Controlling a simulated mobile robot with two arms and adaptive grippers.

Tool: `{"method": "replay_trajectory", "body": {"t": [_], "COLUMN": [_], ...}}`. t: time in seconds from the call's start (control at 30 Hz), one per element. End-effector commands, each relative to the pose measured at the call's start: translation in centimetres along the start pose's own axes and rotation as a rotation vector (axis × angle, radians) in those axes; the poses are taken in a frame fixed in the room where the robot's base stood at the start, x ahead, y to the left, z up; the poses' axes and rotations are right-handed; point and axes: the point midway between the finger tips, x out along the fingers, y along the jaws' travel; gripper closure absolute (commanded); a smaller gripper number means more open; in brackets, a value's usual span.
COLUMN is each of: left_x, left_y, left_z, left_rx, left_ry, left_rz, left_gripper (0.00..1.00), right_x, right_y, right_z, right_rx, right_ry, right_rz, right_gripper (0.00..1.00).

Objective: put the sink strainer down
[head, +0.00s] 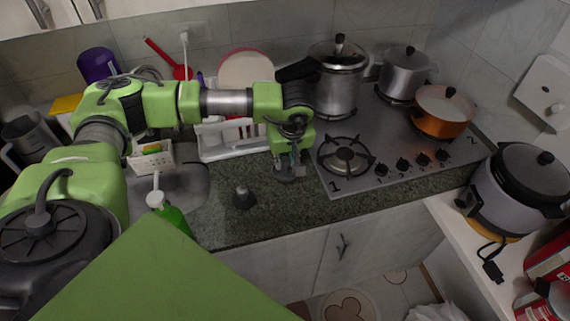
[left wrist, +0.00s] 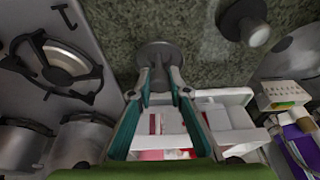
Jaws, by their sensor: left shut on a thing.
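The sink strainer is a small grey round piece with a short stem. In the left wrist view the strainer (left wrist: 158,52) is at the fingertips, its disc towards the speckled counter. My left gripper (left wrist: 162,88) is shut on its stem. In the head view my left gripper (head: 289,168) points down over the counter (head: 280,215), between the dish rack and the stove. The strainer is small and partly hidden there. I cannot tell whether it touches the counter or hangs just above it. My right gripper is not in view.
A small dark grey stoppered piece (head: 243,197) stands on the counter to the left of the gripper. The stove (head: 375,185) with pots is close on the right. A white dish rack (head: 215,148) is behind. The sink (head: 190,190) with a green bottle (head: 172,214) lies left.

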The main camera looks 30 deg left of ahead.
Motion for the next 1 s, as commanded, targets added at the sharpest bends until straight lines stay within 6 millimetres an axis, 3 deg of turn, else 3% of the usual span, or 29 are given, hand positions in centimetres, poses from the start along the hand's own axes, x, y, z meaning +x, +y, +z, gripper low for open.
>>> {"method": "replay_trajectory", "body": {"t": [0.2,0.57,0.6,0.67,1.0], "left_x": [2.6,3.3,3.2,3.1,3.0], "left_y": [-0.1,-0.1,-0.1,-0.1,-0.1], "left_z": [0.9,1.1,1.1,1.0,1.0], "left_rx": [0.001,0.000,-0.001,-0.001,-0.001], "left_ry": [-0.002,-0.001,-0.001,-0.001,-0.001], "left_rz": [-0.003,-0.001,-0.001,-0.001,-0.001], "left_gripper": [1.00,1.00,0.80,0.66,0.66], "right_x": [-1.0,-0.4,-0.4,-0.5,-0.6], "right_y": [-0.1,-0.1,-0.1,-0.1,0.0], "right_z": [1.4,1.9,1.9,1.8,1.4], "right_rx": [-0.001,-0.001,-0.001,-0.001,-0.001], "right_ry": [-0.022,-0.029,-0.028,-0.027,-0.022], "right_rz": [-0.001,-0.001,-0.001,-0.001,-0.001], "right_gripper": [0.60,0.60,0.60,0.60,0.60]}}
